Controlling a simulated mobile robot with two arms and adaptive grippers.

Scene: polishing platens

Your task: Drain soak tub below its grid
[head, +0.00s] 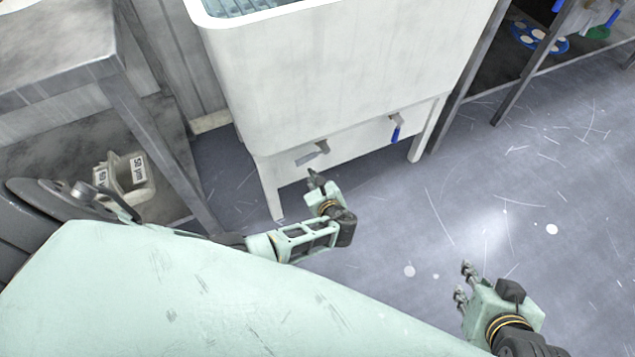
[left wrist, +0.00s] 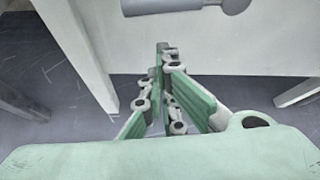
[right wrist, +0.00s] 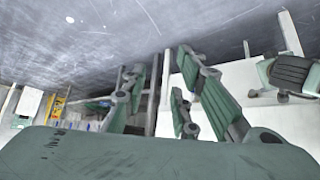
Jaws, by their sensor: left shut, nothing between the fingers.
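The white soak tub (head: 330,70) stands on legs at the top middle of the head view. A bit of blue-tinted water or grid (head: 240,8) shows inside its rim; the level cannot be told. A grey lever valve (head: 312,153) sits low on its front, and a blue-handled valve (head: 396,130) sits farther right. My left gripper (head: 314,178) is shut and empty just below the grey valve, apart from it. In the left wrist view a grey valve part (left wrist: 175,6) crosses the top, beyond the closed fingertips (left wrist: 161,48). My right gripper (head: 463,281) is open and empty over the floor.
A metal bench (head: 50,75) stands at the left, with labelled pale containers (head: 125,178) on its lower shelf. A rack at the upper right holds a blue plate with white discs (head: 540,36). The floor (head: 430,205) right of the tub is clear.

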